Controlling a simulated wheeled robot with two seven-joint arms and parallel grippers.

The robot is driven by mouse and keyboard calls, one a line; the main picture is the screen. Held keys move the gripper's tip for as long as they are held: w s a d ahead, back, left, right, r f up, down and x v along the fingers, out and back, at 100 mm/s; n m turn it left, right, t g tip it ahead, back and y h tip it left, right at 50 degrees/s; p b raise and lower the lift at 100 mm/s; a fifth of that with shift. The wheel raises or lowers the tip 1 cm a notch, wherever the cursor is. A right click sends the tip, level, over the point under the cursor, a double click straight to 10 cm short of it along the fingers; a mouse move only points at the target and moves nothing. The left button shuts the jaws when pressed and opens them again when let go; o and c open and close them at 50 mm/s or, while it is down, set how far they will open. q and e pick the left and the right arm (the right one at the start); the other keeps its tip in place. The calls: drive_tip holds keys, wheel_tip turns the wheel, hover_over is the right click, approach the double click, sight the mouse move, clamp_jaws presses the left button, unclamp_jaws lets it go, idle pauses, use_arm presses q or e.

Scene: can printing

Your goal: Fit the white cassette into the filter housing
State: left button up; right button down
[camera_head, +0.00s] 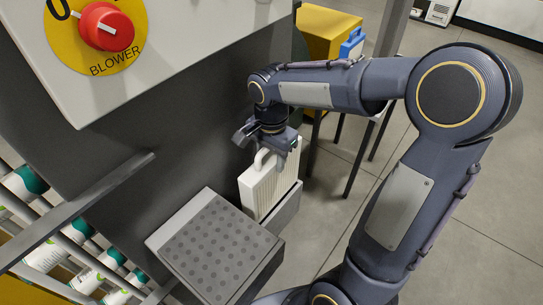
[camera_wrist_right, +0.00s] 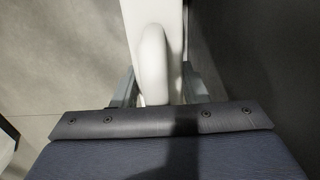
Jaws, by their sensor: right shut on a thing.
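The white cassette (camera_head: 262,192) is a ribbed upright block with a loop handle on top. My right gripper (camera_head: 268,148) is shut on it at the handle end, from above. In the right wrist view the white handle (camera_wrist_right: 152,62) runs between the fingers of the gripper (camera_wrist_right: 157,85). The filter housing (camera_head: 288,208) is a grey box on the side of the dark machine, with a dotted grey lid (camera_head: 220,243) folded out to the front. The cassette's lower end is at the housing's opening; how deep it sits is hidden. My left gripper is not in view.
A dark machine wall (camera_head: 175,120) stands close left of the gripper, with a red blower knob (camera_head: 106,27) above. Cans (camera_head: 45,252) lie among rails at lower left. A yellow box (camera_head: 325,35) with a blue part stands behind. Open floor (camera_head: 480,215) is at right.

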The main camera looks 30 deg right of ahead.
sight(271, 196)
drive_tip(key=shift+f+b, duration=6.35)
drive_tip(key=shift+f, duration=1.95)
drive_tip(key=c, duration=0.8)
unclamp_jaws()
drive_tip(key=shift+o, duration=0.2)
drive_tip(key=shift+r+p, duration=0.8)
drive_tip(key=shift+r, duration=3.15)
